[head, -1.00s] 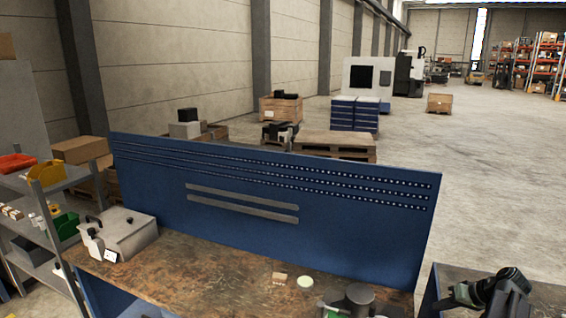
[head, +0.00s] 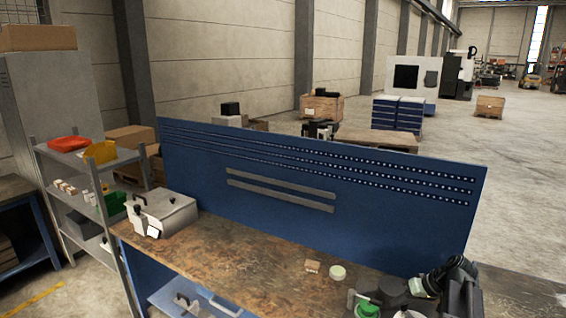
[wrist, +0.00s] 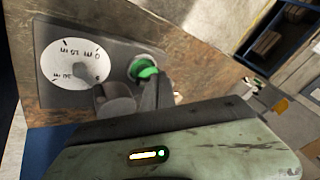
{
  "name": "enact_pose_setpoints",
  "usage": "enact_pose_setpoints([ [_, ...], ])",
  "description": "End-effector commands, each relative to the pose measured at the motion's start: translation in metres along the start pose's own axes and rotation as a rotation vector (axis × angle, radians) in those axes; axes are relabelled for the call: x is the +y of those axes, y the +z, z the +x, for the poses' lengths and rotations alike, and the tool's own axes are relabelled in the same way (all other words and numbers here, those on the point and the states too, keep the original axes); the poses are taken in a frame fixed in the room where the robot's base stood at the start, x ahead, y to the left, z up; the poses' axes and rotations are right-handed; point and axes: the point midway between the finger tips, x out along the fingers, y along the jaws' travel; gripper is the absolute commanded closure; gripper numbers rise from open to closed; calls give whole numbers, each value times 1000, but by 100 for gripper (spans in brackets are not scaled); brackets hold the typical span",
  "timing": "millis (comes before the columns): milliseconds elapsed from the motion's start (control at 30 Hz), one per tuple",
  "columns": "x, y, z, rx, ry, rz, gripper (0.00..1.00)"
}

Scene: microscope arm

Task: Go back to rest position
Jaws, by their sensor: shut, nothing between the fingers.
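My gripper (wrist: 155,90) shows in the wrist view as dark fingers above a pale green housing. The fingers are shut and empty. They overlap the edge of a green button (wrist: 144,67), and I cannot tell whether they touch it. The button sits on a grey panel beside a white numbered dial (wrist: 75,62). A grey rounded part (wrist: 115,103) stands below the dial. In the head view my dark arm and pale green wrist are at the lower right, near a green part (head: 368,308) on the bench; the fingertips are not clear there.
The brown workbench (head: 235,255) has a blue back panel (head: 400,215). A metal box (head: 165,215) stands at its left end. A small block (head: 312,266) and a pale green disc (head: 338,272) lie near its middle. A shelf (head: 125,160) with bins stands at left.

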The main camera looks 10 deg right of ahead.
Motion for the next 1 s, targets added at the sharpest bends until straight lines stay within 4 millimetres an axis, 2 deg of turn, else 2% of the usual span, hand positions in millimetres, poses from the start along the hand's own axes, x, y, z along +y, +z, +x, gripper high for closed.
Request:
enact_pose_setpoints([
  [33,-29,3,37,-41,-13,-53,100],
  [133,-93,12,97,-140,-18,-147,100],
  [200,-134,26,133,-210,-6,-196,100],
  [300,-182,51,171,-298,33,-243,100],
  [433,-223,86,202,-388,119,-263,100],
  [533,-233,116,208,-438,238,-220,100],
  [600,-217,124,192,-441,337,-126,100],
  [733,-202,126,184,-431,430,-4,100],
  [1000,-205,126,186,-423,437,41,100],
])
